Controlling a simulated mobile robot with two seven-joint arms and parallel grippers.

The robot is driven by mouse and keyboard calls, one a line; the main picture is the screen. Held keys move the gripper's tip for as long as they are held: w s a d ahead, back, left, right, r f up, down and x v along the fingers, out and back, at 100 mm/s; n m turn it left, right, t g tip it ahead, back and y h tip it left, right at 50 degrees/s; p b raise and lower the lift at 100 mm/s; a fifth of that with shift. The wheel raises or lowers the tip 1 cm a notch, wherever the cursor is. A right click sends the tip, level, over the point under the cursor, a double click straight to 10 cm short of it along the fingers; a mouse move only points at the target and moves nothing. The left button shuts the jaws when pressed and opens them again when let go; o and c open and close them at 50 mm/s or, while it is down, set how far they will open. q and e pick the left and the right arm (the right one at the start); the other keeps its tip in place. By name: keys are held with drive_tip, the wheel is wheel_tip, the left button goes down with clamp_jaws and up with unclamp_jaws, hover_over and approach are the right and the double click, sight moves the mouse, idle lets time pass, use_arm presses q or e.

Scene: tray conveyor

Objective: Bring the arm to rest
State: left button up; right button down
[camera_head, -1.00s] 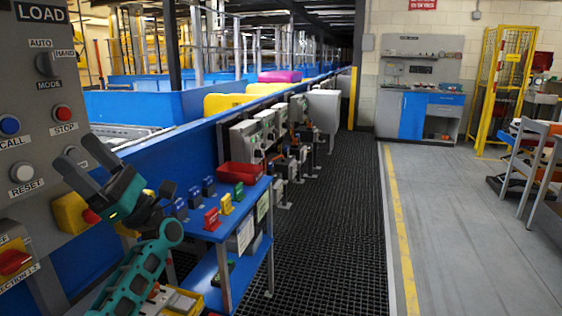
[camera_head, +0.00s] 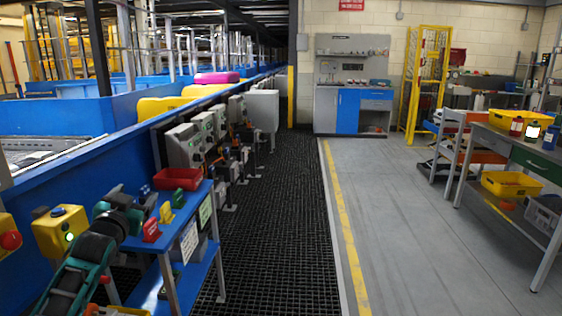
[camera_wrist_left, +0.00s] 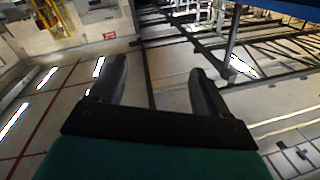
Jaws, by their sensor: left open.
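My left arm (camera_head: 75,270) comes in from the lower left of the head view, teal and dark grey, bent beside the blue shelf stand. My left gripper (camera_head: 120,203) is at its upper end, small and partly lost against the blocks behind it. In the left wrist view its two dark fingers (camera_wrist_left: 156,88) are apart with nothing between them. Behind them that view shows floor, wall and ceiling structure at a tilt. My right gripper is not in view.
The blue conveyor wall (camera_head: 75,187) runs behind. The grey floor (camera_head: 410,230) is open; a table (camera_head: 520,150) stands right.

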use_arm(q)
drive_tip(key=s+d+f+g+h, duration=0.1)
drive_tip(key=s+d+f, duration=0.2)
drive_tip(key=s+f, duration=0.3)
drive_tip(key=s+d+f+m+g+h, duration=0.1)
drive_tip(key=s+d+f+g, duration=0.2)
drive_tip(key=f, duration=0.5)
drive_tip(key=s+d+f, duration=0.3)
drive_tip(key=s+f, duration=0.2)
drive_tip(key=f, duration=0.2)
drive_tip(key=s+d+f+g, duration=0.1)
drive_tip(key=s+d+f, duration=0.3)
drive_tip(key=s, duration=0.8)
drive_tip(key=s+d+f+n+g+h, duration=0.1)
drive_tip(key=s+d+f, duration=0.3)
drive_tip(key=s, duration=0.7)
drive_tip(key=shift+s+f+g+h, duration=0.3)
drive_tip(key=shift+s+f+g, duration=0.05)
drive_tip(key=shift+f+g, duration=0.45)
